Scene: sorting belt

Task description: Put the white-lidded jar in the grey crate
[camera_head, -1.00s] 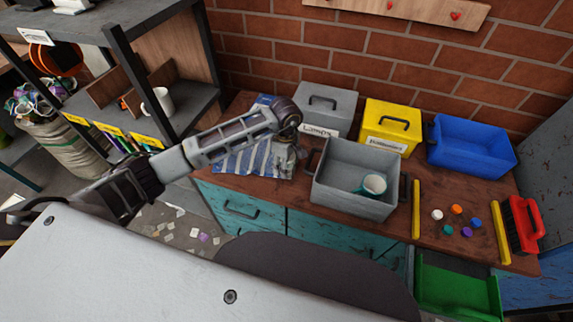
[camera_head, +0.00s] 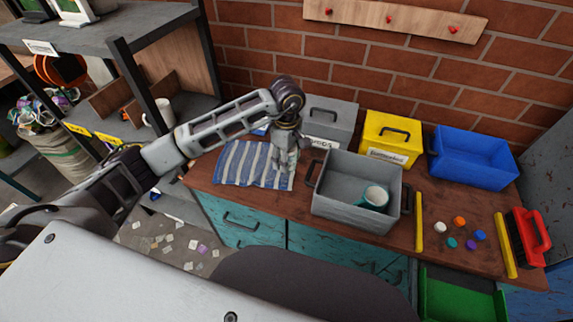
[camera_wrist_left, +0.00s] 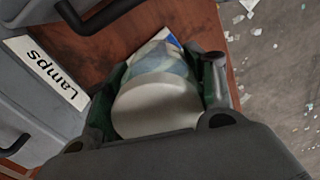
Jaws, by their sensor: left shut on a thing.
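The white-lidded jar (camera_wrist_left: 155,106) is between the fingers of my left gripper (camera_wrist_left: 160,90) in the left wrist view, its pale round lid toward the camera. In the head view my left gripper (camera_head: 284,160) points down beside the striped cloth, left of the open grey crate (camera_head: 347,212). The jar is hard to make out there behind the fingers. The crate holds a white and teal mug (camera_head: 374,197). My right gripper is not in view.
Behind stand a grey box labelled Lamps (camera_head: 333,112), a yellow box (camera_head: 389,137) and a blue bin (camera_head: 472,160). A striped cloth (camera_head: 240,165) lies at left. Yellow bars, small coloured caps and a red brush (camera_head: 528,238) are at right.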

